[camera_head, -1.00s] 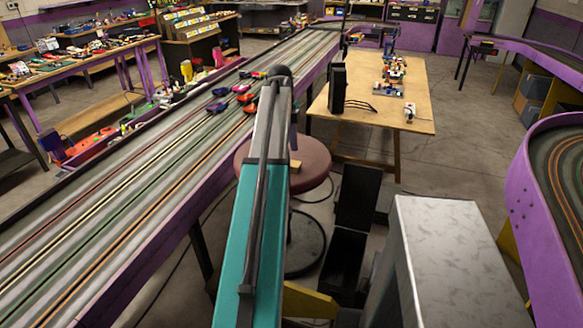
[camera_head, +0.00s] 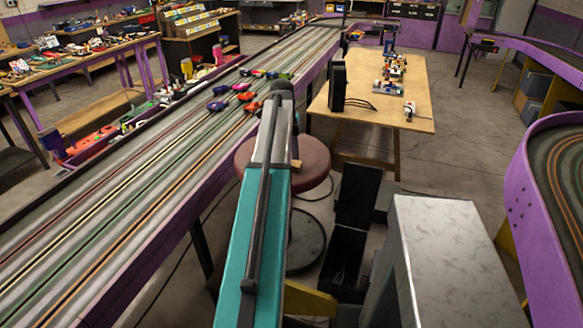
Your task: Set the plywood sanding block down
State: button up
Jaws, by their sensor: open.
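A small tan block, which looks like the plywood sanding block (camera_head: 296,164), shows just right of my teal arm. It appears to rest on the round brown-red stool seat (camera_head: 316,168). My arm hides much of the block and the middle of the seat. A dark sliver of my gripper (camera_head: 296,146) shows above the block, beside the arm's far end. Its fingertips are mostly hidden behind the arm. The gripper is open, and whether a finger still touches the block cannot be seen.
The slot track (camera_head: 150,190) runs along the left, with several small cars (camera_head: 242,93) near my arm's end. A plywood table (camera_head: 400,113) with a black case (camera_head: 338,87) stands beyond the stool. A grey metal box (camera_head: 450,250) and black open case (camera_head: 345,255) lie right.

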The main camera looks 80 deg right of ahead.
aim_at(293, 162)
jog(key=shift+c, duration=0.3)
jog(key=c, duration=1.2)
jog(key=shift+r, duration=0.15)
jog(key=shift+r+b, duration=0.65)
jog(key=shift+r, duration=1)
jog(key=shift+w+a+r+b, duration=0.25)
jog(key=shift+w+a+b, duration=0.25)
jog(key=shift+a, duration=2.1)
jog(key=shift+w+a+r+b, duration=0.2)
jog(key=shift+w+a+b, duration=0.25)
jog(key=shift+a, duration=2.2)
jog(key=shift+w+a+r+b, duration=0.25)
jog(key=shift+w+a+b, duration=0.25)
jog(key=shift+a, duration=2.1)
jog(key=shift+w, duration=0.1)
